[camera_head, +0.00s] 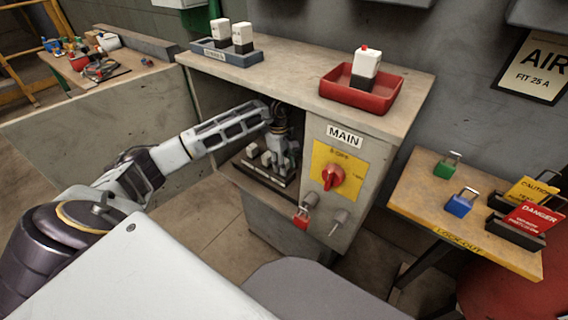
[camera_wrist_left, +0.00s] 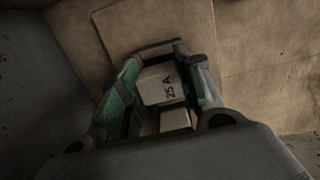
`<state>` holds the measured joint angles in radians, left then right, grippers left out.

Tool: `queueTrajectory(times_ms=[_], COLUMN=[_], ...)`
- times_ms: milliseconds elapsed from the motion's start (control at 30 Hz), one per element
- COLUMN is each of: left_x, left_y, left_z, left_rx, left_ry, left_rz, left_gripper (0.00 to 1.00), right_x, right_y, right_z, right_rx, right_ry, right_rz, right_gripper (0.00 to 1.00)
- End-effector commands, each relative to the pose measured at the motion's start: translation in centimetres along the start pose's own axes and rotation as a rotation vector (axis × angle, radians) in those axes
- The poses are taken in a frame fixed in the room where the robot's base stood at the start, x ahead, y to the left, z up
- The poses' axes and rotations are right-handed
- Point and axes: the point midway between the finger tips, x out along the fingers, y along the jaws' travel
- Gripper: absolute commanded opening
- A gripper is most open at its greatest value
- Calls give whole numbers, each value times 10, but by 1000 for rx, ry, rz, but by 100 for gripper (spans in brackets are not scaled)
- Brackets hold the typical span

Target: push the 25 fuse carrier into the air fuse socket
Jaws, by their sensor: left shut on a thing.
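My left gripper (camera_head: 284,150) reaches into the open cabinet, above a dark fuse base (camera_head: 262,176) with white blocks on it. In the left wrist view the green-padded fingers (camera_wrist_left: 163,80) are shut on a white fuse carrier (camera_wrist_left: 158,86) marked "25 A". In the head view the carrier is hidden or too small to make out at the fingers. I cannot tell which socket is the air one, or whether the carrier touches a socket. My right gripper is not in view.
The cabinet top holds a blue-grey rack (camera_head: 227,53) with two white carriers and a red tray (camera_head: 361,94) with a red-topped carrier. The cabinet front has a red switch (camera_head: 332,177) and red padlock (camera_head: 301,217). A lock-out shelf (camera_head: 425,205) stands right. A sign (camera_head: 541,69) reads "AIR FIT 25 A".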

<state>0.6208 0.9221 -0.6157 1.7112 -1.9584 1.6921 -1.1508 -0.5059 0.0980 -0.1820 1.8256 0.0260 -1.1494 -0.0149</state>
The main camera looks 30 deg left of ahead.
Motion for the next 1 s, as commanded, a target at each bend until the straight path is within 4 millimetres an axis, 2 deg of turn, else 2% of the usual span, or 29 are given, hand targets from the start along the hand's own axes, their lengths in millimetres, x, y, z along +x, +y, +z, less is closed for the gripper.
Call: queueTrajectory(times_ms=[867,900,1000], left_x=[9,10,9], left_y=[0,0,0], left_z=[-1,-1,-1], left_rx=[0,0,0], left_ry=[0,0,0], left_rz=[1,1,1], left_gripper=[9,36,49], right_x=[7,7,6], right_y=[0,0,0], right_z=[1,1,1], right_rx=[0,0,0], right_ry=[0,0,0], right_rz=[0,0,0], right_gripper=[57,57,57])
